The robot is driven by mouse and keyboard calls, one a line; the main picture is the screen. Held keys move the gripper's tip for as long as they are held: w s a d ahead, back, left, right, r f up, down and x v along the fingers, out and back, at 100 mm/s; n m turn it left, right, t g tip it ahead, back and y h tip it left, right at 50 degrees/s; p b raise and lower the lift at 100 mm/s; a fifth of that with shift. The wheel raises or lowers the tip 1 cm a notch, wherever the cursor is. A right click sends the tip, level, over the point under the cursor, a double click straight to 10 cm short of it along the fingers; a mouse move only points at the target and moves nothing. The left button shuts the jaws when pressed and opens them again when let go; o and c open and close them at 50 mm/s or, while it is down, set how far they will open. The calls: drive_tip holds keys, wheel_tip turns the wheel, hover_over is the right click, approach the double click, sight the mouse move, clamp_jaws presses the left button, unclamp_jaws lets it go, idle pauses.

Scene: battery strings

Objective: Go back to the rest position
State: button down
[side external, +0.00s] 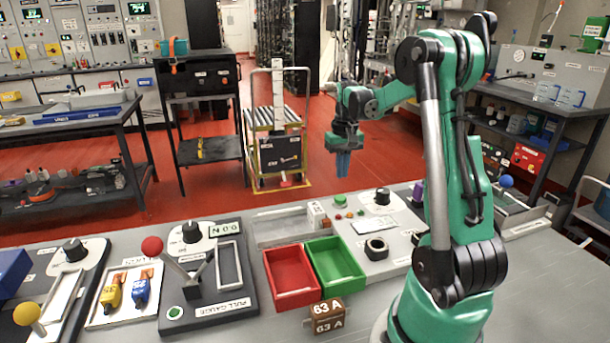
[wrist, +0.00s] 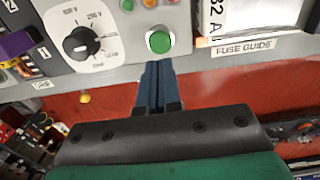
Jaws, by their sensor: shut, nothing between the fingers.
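My gripper (side external: 343,163) hangs in the air beyond the bench's far edge, fingers pointing down, above the red floor in the side external view. Its blue fingers are shut together with nothing between them. In the wrist view my gripper (wrist: 158,75) shows as two fingers side by side, with a green button (wrist: 158,41) just past their tips in the picture. My gripper appears apart from everything on the bench.
The bench holds a red bin (side external: 291,277), a green bin (side external: 335,264), a brown 63 A block (side external: 327,316) and a pull gauge with a red-knobbed lever (side external: 152,246). A dial (wrist: 82,44) shows in the wrist view. A cart (side external: 277,140) stands behind on the floor.

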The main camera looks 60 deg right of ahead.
drive_tip(key=w+a+r+n+t+h, duration=0.1)
drive_tip(key=w+a+r+n, duration=0.1)
drive_tip(key=a, duration=0.5)
drive_tip(key=w+a+r+n+t, duration=0.2)
drive_tip(key=w+a+r, duration=0.1)
drive_tip(key=a, duration=0.5)
drive_tip(key=s+a+n+t, duration=0.1)
drive_tip(key=a+n+t, duration=0.1)
drive_tip(key=a, duration=0.4)
drive_tip(key=s+a+f+n+t+y, duration=0.1)
drive_tip(key=s+a+n+t, duration=0.1)
drive_tip(key=a, duration=0.5)
drive_tip(key=shift+a+n, duration=0.3)
drive_tip(key=shift+n, duration=0.2)
